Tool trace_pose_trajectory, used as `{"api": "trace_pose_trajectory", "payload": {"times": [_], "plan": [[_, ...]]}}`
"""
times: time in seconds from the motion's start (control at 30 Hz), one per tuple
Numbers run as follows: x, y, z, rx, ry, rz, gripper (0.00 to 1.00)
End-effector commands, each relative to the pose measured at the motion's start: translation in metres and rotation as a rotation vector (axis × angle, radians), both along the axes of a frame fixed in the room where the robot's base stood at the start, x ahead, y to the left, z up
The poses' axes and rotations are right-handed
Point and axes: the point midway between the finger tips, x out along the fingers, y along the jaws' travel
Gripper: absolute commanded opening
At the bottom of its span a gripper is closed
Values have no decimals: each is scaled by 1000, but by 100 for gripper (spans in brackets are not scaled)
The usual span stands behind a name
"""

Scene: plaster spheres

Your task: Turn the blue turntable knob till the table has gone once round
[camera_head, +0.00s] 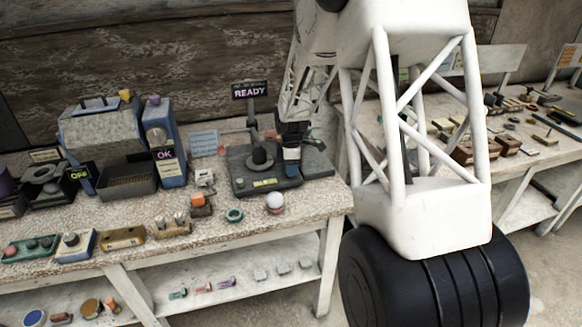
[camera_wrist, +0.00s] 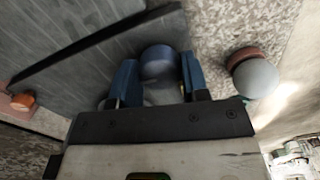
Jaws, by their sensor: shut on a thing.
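The blue turntable knob (camera_wrist: 158,62) is round and sits between the two blue fingertips of my gripper (camera_wrist: 156,80) in the wrist view. My gripper is shut on it. In the head view my gripper (camera_head: 291,162) points down at the right part of the dark grey turntable unit (camera_head: 245,184); the knob is hidden or too small to tell there. A dark round piece with a post (camera_head: 260,158) stands on the unit, left of my gripper.
A white sphere (camera_head: 275,201) rests on a reddish ring at the bench's front edge; it shows close right of my gripper in the wrist view (camera_wrist: 256,80). A teal ring (camera_head: 234,215) and an orange-topped block (camera_head: 198,201) stand left of it. Machines crowd the left.

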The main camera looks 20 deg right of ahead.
Motion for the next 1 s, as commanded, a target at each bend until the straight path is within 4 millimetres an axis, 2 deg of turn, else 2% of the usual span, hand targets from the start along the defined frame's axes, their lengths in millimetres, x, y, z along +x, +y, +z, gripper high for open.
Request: {"api": "trace_pose_trajectory", "payload": {"times": [0.37,1.0], "plan": [[0,0,1,0,0,-187,18],[0,-1,0,0,0,-777,18]]}}
